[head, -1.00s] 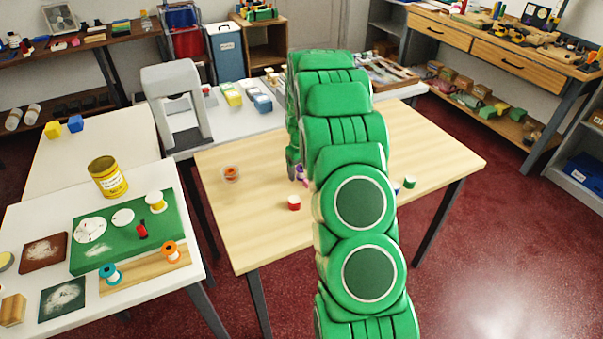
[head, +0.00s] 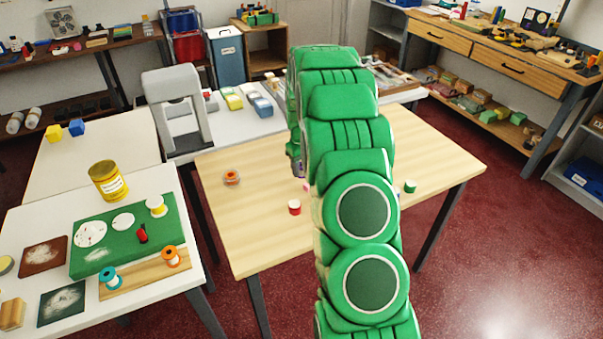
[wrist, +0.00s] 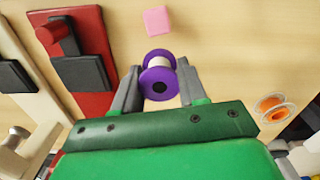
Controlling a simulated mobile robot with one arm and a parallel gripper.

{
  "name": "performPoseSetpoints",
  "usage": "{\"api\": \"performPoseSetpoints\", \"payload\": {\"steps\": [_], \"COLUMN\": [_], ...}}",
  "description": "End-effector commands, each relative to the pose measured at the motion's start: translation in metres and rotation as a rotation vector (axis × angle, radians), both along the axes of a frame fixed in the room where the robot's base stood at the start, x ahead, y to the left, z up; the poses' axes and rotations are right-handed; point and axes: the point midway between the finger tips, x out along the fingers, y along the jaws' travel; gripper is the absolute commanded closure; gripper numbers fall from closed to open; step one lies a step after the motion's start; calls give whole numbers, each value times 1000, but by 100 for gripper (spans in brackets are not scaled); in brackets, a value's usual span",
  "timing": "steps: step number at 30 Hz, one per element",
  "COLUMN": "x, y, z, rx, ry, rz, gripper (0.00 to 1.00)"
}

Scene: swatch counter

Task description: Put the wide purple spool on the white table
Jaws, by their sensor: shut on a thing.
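The wide purple spool (wrist: 158,61), with purple flanges and a pale winding, is between the fingers of my gripper (wrist: 160,88) in the wrist view. My gripper is shut on it, above a light wood table (head: 250,215). In the head view my green arm hides most of the gripper and the spool. A white table (head: 30,213) stands at the front left, bearing a green board, small spools and a yellow can. A paler white-topped table (head: 95,150) lies behind it, and another white surface (head: 225,128) is at the back.
An orange spool (head: 232,178), a red-and-white spool (head: 294,207) and a green spool (head: 410,187) stand on the wood table. A pink block (wrist: 157,20) lies near the held spool. A grey arch-shaped stand (head: 177,105) is behind. The wood table's front left is clear.

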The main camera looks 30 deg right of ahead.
Motion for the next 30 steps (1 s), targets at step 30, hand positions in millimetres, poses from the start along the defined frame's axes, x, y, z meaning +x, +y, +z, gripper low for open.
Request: {"api": "performPoseSetpoints", "payload": {"steps": [30], "x": [-106], "y": [33], "z": [85], "rx": [0], "ry": [-1], "rz": [1], "gripper": [92]}}
